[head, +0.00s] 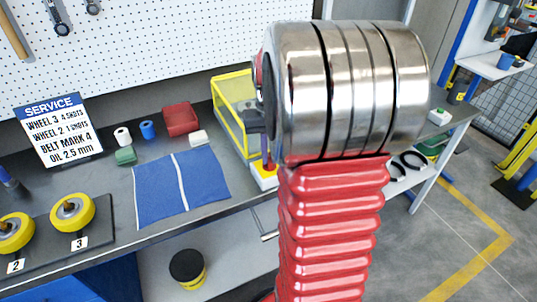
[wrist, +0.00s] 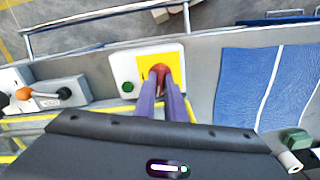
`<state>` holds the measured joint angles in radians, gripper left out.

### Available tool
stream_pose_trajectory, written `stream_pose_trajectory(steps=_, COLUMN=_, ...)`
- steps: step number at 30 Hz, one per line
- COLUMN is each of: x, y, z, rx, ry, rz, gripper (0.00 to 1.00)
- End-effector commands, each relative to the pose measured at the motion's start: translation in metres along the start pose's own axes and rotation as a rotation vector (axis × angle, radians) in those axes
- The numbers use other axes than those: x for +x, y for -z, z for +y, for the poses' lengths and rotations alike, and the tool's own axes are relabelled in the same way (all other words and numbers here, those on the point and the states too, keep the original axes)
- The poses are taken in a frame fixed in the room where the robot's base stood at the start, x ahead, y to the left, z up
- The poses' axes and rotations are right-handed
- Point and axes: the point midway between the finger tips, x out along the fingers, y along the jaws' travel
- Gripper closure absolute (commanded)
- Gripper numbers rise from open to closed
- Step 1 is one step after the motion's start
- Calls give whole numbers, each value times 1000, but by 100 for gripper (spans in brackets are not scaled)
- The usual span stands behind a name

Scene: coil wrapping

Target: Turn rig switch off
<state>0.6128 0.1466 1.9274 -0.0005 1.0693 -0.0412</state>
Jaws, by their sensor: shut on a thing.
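The rig switch (wrist: 128,68) is a white box with a yellow plate, a red knob (wrist: 158,71) and a round green button or lamp at its left in the wrist view. My gripper (wrist: 161,80) has its two purple fingers closed on the red knob from above. In the head view the switch box (head: 265,181) shows only partly beside my arm, with its yellow face and white side visible. My arm hides most of the gripper there. The knob's exact angle is hard to tell because the fingers cover it.
A yellow-framed guard (head: 232,118) stands close behind the switch. A box with an orange-knobbed lever (wrist: 25,93) is left of it in the wrist view. A blue mat (head: 180,188) lies on the bench, with wheels (head: 73,211) and a service sign (head: 58,130) farther left.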

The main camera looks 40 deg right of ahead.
Motion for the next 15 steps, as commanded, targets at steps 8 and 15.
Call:
stream_pose_trajectory(steps=8, x=-2, y=3, z=-1, rx=-200, ry=1, rz=11, gripper=100)
stream_pose_trajectory(steps=15, x=-2, y=4, z=-1, rx=-284, ry=1, rz=12, gripper=100)
